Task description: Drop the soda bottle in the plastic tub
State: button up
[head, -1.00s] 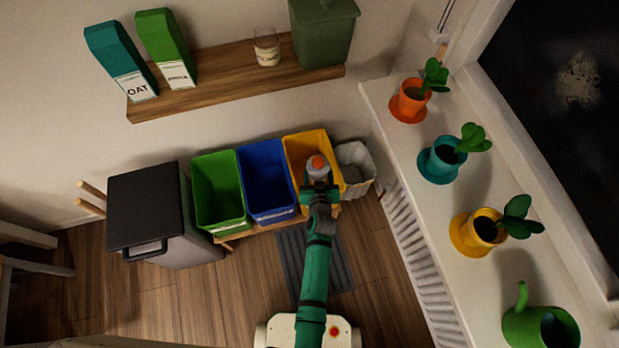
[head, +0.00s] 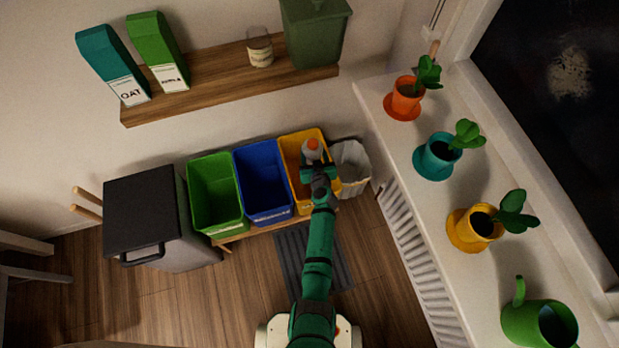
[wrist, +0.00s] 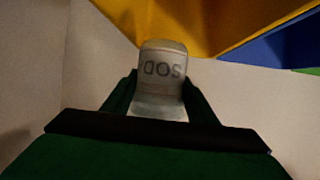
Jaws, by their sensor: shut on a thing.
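My gripper hides part of the yellow tub.
A grey-white bin (head: 351,168) stands right of the yellow tub, close to the windowsill (head: 430,205) with potted plants. A dark-lidded bin (head: 140,215) stands at left. A wooden shelf (head: 215,84) with cartons, a glass and a green canister hangs above.

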jog(key=shift+f, duration=0.75)
